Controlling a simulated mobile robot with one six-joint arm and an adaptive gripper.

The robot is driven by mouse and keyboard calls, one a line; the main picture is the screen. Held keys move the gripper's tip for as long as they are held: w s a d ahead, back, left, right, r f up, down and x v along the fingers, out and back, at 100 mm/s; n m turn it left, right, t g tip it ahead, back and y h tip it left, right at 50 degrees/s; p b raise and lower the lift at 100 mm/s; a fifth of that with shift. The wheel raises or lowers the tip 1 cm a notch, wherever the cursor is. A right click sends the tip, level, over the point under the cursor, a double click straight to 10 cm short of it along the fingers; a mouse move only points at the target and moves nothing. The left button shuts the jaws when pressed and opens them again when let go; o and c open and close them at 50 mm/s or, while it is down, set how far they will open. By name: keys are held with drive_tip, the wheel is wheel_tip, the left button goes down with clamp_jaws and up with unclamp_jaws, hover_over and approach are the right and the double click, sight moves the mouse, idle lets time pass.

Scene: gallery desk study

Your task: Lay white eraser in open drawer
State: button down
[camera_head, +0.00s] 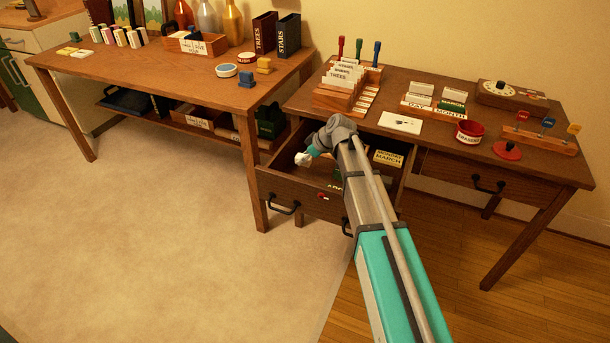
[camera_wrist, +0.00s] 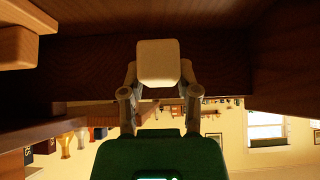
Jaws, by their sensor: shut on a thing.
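The white eraser (camera_wrist: 158,62) is a pale rounded block gripped between the two fingers of my gripper (camera_wrist: 158,88) in the wrist view. In the head view the eraser (camera_head: 302,160) is a small white shape at the end of my gripper (camera_head: 308,155), over the left part of the open drawer. The open drawer (camera_head: 300,196) is pulled out of the right-hand desk, with a dark wooden front and black handle. My arm hides part of its inside. I cannot tell whether the eraser touches the drawer floor.
Date cards (camera_head: 387,157) lie at the drawer's right side. The left desk (camera_head: 150,72) stands close by. Carpet (camera_head: 150,230) in front is clear.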

sight(298, 174)
drive_tip(key=shift+f+b, duration=0.45)
drive_tip(key=shift+f, duration=0.35)
drive_tip(key=shift+f+b, duration=1.85)
drive_tip(key=shift+f, duration=0.15)
drive_tip(key=shift+c, duration=1.7)
unclamp_jaws()
